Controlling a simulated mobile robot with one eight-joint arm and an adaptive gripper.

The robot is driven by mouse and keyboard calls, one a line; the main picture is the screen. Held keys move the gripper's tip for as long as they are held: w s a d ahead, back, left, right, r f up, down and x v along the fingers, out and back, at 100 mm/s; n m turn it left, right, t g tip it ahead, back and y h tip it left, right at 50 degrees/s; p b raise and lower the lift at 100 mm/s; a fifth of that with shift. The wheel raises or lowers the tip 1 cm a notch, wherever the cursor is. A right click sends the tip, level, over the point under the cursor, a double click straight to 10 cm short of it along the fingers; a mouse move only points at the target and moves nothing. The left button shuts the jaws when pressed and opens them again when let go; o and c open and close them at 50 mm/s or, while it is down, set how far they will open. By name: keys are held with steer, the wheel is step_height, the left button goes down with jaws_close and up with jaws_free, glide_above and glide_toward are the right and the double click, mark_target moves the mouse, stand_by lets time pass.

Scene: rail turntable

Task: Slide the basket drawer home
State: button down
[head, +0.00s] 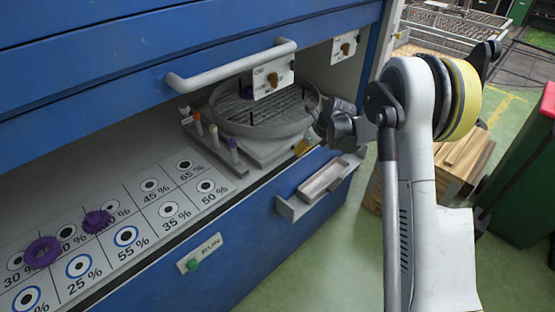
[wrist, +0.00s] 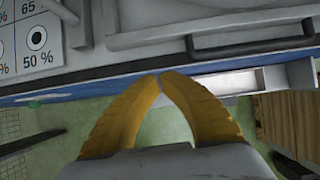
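A round dark mesh basket (head: 262,108) with a grey rim sits on a flat grey base (head: 252,150) inside the blue cabinet's opening. In the wrist view, grey framework (wrist: 225,28) lies beyond my fingertips; I cannot tell which part is the drawer front. My gripper (head: 302,147) is by the right front of the basket's base, partly hidden by its own wrist. In the wrist view my gripper (wrist: 161,74) has its two yellow fingertips together with nothing between them. I cannot tell whether they touch the base.
A small open tray (head: 322,180) juts from the blue front below my gripper. A bar handle (head: 232,66) hangs on the blue panel above. Wooden planks (head: 465,160) and a green bin (head: 522,180) stand right.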

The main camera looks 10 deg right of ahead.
mark_target(261, 161)
steer(key=s+a+t+y, duration=0.2)
steer(key=s+a, duration=0.3)
steer(key=s, duration=0.4)
steer(key=b+x, duration=0.1)
steer(key=x, duration=0.4)
steer(key=b+x, duration=0.2)
steer(key=x, duration=0.3)
steer(key=shift+w+d+r, duration=0.1)
steer(key=shift+w, duration=0.2)
steer(key=shift+w+a+b, duration=0.4)
steer(key=shift+w+a, duration=0.3)
steer(key=shift+w, duration=0.3)
steer(key=shift+w+a+r, duration=0.2)
steer(key=shift+w+a, duration=0.25)
steer(key=shift+w, duration=0.15)
steer(key=shift+w+a+b, duration=0.15)
steer(key=shift+w+a, duration=0.45)
steer(key=shift+w, duration=0.3)
steer(key=shift+w+a+b, duration=0.15)
steer(key=shift+w+a, duration=0.5)
steer(key=shift+w, duration=0.2)
